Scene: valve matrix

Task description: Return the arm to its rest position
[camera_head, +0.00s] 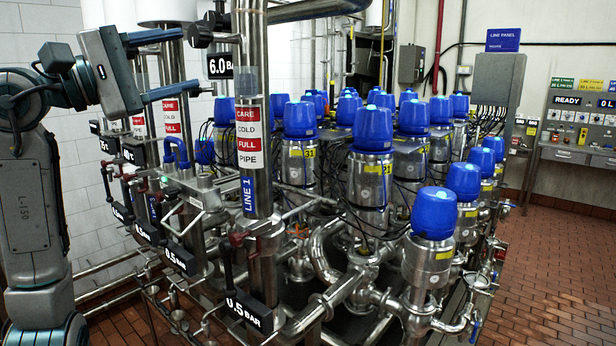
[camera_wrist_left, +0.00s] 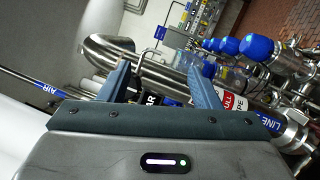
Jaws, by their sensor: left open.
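My left arm (camera_head: 30,200) comes in from the left edge in the head view. Its gripper (camera_head: 188,61) is raised at the upper left, pointing right, with its two dark fingers spread apart and nothing between them. In the head view the fingers overlap the pipes with red and white labels; I cannot tell how close they are in depth. In the left wrist view the open gripper (camera_wrist_left: 162,85) shows both fingers apart, with a bent steel pipe (camera_wrist_left: 105,45) beyond them. My right gripper is not in view.
Steel valves with blue caps (camera_head: 435,213) fill the middle. An upright pipe (camera_head: 248,130) labelled CARE COLD FULL PIPE stands right of my gripper. A grey line panel (camera_head: 498,85) and a control console (camera_head: 585,120) stand at the back right. Brick floor (camera_head: 555,260) is clear at right.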

